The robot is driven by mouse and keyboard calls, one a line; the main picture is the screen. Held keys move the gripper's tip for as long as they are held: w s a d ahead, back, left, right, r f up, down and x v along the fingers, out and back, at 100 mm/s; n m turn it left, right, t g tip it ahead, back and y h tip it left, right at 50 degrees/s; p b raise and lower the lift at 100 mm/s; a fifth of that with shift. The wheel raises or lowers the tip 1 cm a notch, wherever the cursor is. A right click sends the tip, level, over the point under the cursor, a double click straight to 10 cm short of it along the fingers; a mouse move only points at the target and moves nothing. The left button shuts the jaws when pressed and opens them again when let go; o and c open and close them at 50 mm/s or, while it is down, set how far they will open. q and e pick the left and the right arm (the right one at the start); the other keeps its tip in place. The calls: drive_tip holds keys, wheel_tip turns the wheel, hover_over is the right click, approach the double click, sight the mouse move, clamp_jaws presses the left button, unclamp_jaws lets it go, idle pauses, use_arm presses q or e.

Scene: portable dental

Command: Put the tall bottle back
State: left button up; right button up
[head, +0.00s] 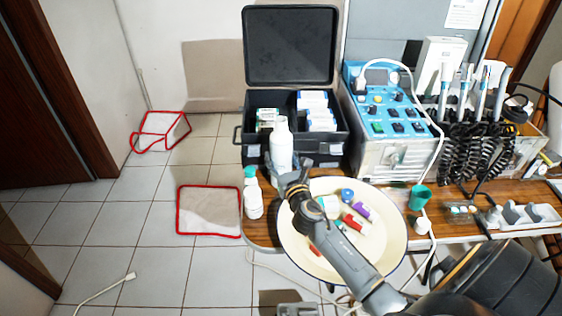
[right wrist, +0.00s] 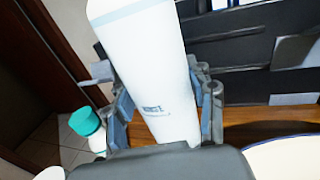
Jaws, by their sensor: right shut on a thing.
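The tall white bottle (head: 281,146) is upright in front of the open black case (head: 290,48). My right gripper (head: 289,186) is shut on it, low on its body. In the right wrist view the bottle (right wrist: 150,75) leans a little in the picture, with blue print facing me, between the two fingers of the gripper (right wrist: 165,115). Its lower end is hidden by the gripper, so I cannot tell whether it touches the table. My left gripper is not in view.
A smaller white bottle with a teal cap (head: 253,197) stands just left of the gripper. A round cream tray (head: 295,240) with small coloured items lies under my right arm. A blue control unit (head: 390,115) stands right of the case. White boxes (head: 315,108) fill part of the case.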

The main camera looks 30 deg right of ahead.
drive_tip(key=shift+f, duration=0.1)
drive_tip(key=o, duration=1.3)
drive_tip(key=v, duration=1.2)
